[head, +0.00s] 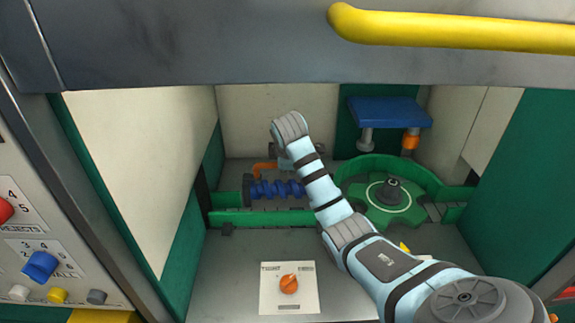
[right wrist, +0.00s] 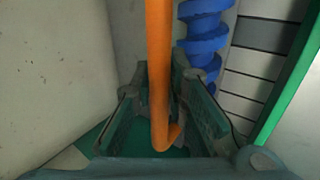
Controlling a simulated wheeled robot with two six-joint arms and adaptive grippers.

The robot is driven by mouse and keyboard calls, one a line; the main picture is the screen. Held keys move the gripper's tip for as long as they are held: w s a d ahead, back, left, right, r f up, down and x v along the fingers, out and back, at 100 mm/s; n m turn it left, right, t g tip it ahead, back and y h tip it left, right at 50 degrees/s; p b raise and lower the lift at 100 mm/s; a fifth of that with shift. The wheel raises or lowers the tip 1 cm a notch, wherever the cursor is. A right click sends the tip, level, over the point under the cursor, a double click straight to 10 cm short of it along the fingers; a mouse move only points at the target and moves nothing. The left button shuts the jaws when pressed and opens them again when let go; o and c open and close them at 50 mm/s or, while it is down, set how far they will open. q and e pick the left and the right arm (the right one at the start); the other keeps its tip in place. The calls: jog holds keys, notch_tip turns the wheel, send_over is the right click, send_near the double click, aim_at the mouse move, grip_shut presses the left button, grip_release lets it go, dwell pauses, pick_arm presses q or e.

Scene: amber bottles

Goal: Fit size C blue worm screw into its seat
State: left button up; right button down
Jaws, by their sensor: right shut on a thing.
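The blue worm screw (head: 276,189) lies level near the back of the machine bay, behind a low green rail, with a dark end piece at its left. Part of it also shows in the right wrist view (right wrist: 203,42), beside my gripper. My right gripper (right wrist: 161,82) is shut on an orange bar (right wrist: 160,40), which is bent at its near end. In the head view an orange handle (head: 262,168) shows just above the screw; my wrist mostly hides the gripper there. The screw's right end is hidden behind my right arm. My left gripper is not in view.
A green star wheel (head: 408,211) with a dark hub and curved guide stands at the right. A blue platform (head: 389,111) is behind it. An orange knob (head: 289,284) is in front. A yellow bar (head: 460,30) crosses the top. Side walls bound the bay.

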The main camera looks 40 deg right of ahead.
jog(key=shift+w+a, duration=0.1)
jog(key=shift+a, duration=0.05)
jog(key=shift+f, duration=0.2)
dwell(0.7)
jog(key=c, duration=1.5)
grip_release()
jog(key=shift+a, duration=0.1)
jog(key=shift+f, duration=0.1)
jog(key=v, duration=0.7)
jog(key=shift+s+a+r, duration=0.1)
jog(key=shift+s+r, duration=0.1)
jog(key=shift+s, duration=0.05)
